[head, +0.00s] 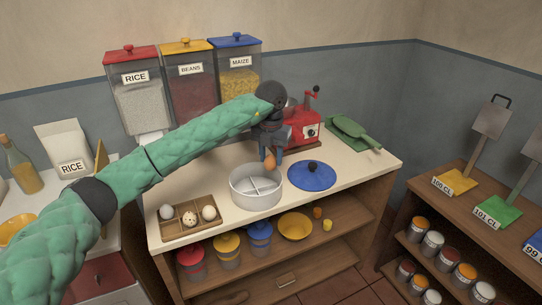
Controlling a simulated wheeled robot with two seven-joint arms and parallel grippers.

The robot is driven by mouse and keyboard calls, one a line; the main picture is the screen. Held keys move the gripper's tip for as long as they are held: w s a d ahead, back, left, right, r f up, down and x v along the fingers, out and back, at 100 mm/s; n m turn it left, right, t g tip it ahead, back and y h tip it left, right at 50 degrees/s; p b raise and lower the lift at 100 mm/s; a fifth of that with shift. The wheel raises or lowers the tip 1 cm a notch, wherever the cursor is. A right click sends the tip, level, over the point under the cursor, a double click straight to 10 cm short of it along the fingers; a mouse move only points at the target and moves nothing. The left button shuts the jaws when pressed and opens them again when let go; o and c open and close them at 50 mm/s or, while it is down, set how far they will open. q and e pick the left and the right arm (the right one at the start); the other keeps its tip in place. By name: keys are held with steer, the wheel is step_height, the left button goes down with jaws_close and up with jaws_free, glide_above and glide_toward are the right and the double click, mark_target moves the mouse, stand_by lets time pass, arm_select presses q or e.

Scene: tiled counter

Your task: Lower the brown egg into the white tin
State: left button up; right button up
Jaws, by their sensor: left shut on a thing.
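The brown egg (270,161) is held between the fingers of my left gripper (270,152), which points down. The egg hangs just above the far right part of the white tin (256,201) in this view; I cannot tell whether its lower end is inside the rim. The white tin is round, open and split by thin dividers into compartments. Its blue lid (312,176) with a dark knob lies on the counter to its right. My right gripper is not in view.
A wooden tray (180,233) with several pale eggs, one speckled, sits left of the tin. Bins of rice, beans and maize (235,72) line the back. The counter's front strip is clear.

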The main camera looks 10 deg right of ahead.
mark_target(271, 166)
arm_select(q)
steer(key=shift+f, duration=0.2)
steer(key=shift+f+b, duration=1.5)
steer(key=shift+f, duration=0.45)
steer(key=shift+s+d+f+b, duration=0.1)
steer(key=shift+s+f+b, duration=0.05)
steer(key=shift+f+b, duration=0.8)
steer(key=shift+f, duration=0.65)
steer(key=o, duration=0.7)
steer(key=shift+f, duration=0.1)
